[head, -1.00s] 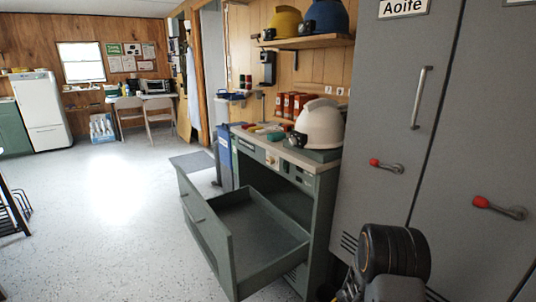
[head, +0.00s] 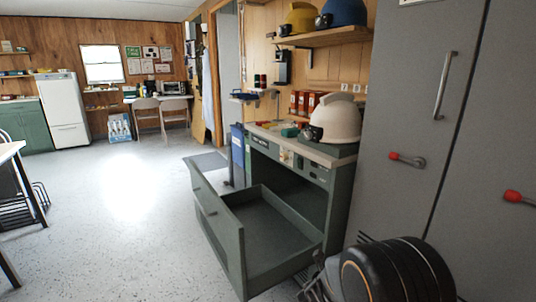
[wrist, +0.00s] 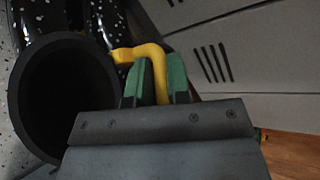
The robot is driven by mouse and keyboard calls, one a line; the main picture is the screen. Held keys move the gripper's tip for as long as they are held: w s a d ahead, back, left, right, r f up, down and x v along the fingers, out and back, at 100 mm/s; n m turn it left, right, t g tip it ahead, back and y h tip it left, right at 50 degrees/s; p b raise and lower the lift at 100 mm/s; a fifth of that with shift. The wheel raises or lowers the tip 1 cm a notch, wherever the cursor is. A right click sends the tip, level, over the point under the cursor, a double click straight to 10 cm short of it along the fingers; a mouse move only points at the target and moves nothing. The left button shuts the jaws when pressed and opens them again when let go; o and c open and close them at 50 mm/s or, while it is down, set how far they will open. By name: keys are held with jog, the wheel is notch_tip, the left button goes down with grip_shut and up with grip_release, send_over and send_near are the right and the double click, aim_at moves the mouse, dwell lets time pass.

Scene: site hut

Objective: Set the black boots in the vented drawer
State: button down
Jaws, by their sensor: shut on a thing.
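My gripper (wrist: 156,88), with green finger pads, is shut on a yellow loop (wrist: 155,60) in the wrist view. The glossy black boots (wrist: 38,22) are beside it at the left, one with its round dark opening toward the camera. The loop reaches to the boots; its exact join is hard to see. In the head view the green-grey drawer (head: 215,238) is pulled open below the counter, and its visible floor is empty. The boots and my gripper are not clearly visible in the head view, where my dark arm part covers the lower right.
Grey lockers (head: 415,130) with red-tipped handles stand at the right. A dark-legged table (head: 20,170) is at the left edge. The speckled floor (head: 120,235) left of the drawer is clear.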

jog(key=w+a+r+n+t+y+p, duration=0.1)
jog(key=a+r+n+t+y+p, duration=0.1)
jog(key=r+p, duration=1.3)
jog(key=w+a+r+n+t+y+p, duration=0.1)
jog(key=a+r+n+y+p, duration=0.3)
jog(key=r+p, duration=1.1)
jog(key=shift+a+r+t, duration=0.35)
jog(key=shift+r+t, duration=0.25)
jog(key=shift+r, duration=2)
jog(key=shift+a, duration=0.2)
jog(key=shift+w, duration=0.1)
